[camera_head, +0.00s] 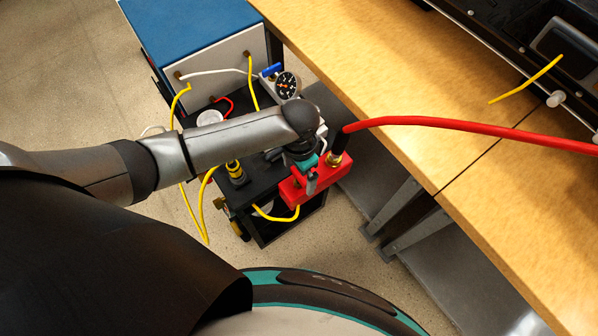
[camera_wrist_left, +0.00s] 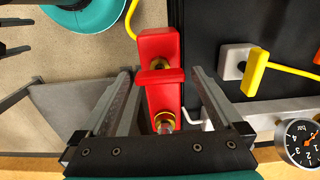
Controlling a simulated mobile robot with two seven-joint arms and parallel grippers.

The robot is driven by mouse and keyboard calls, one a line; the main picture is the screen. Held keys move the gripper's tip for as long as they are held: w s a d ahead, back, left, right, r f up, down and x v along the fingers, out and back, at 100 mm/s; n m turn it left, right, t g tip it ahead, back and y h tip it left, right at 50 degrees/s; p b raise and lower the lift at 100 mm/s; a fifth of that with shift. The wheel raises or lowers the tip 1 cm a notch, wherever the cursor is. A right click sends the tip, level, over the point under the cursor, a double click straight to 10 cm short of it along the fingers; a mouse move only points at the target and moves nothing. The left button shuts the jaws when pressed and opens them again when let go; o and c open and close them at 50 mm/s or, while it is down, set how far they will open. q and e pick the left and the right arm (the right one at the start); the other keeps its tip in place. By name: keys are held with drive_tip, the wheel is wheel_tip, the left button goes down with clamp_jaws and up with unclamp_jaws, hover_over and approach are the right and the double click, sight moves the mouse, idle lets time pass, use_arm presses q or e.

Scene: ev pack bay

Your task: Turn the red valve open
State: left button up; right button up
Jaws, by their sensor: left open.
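The red valve (camera_head: 289,190) is a red block with brass fittings at the front right corner of a black cart. In the left wrist view the red valve (camera_wrist_left: 159,42) has a red bar handle (camera_wrist_left: 160,76) lying across its body. My left gripper (camera_head: 311,176) points down over the valve, and its wrist hides part of the block. In the left wrist view my left gripper (camera_wrist_left: 161,74) is open, with one finger on each side of the handle and gaps visible; I cannot tell how deep the fingertips reach. My right gripper is out of view.
A red hose (camera_head: 450,125) runs from the valve's brass fitting over the wooden bench (camera_head: 385,90). A gauge (camera_head: 287,84), a blue lever (camera_head: 271,70) and yellow hoses (camera_head: 186,212) crowd the cart. A yellow lever (camera_wrist_left: 256,72) sits right of the valve. Open floor (camera_head: 80,80) lies left.

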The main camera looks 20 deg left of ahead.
use_arm(q)
drive_tip(key=shift+c, duration=0.4)
drive_tip(key=c, duration=1.2)
